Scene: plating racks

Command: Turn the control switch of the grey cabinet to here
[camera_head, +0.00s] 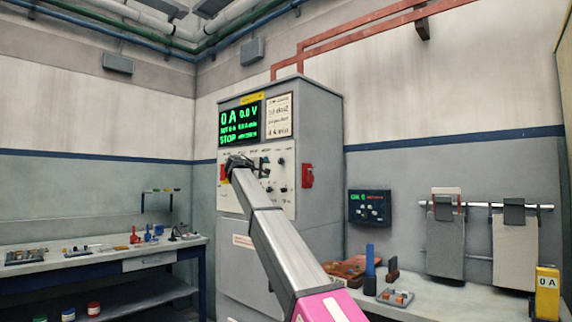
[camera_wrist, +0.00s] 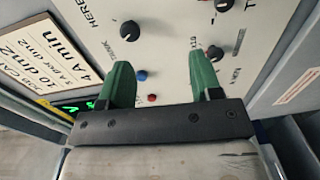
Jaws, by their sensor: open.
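The grey cabinet (camera_head: 318,125) stands in the corner, with a pale control panel (camera_head: 284,205) below its lit display. In the wrist view, a black knob (camera_wrist: 129,29) sits on the panel beside the printed word HERE and a second word, perhaps TANK. I cannot tell which way its pointer faces. My gripper (camera_head: 236,162) is at the panel's upper left in the head view and hides part of it. In the wrist view, my gripper (camera_wrist: 158,62) has its two green fingers apart with nothing between them; the knob lies beyond the left fingertip.
Another black knob (camera_wrist: 215,53) lies close to the right finger. A blue button (camera_wrist: 141,75) and a red button (camera_wrist: 152,98) show between the fingers. A red switch box (camera_head: 308,175) sticks out of the cabinet's right side. Workbenches stand left and right.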

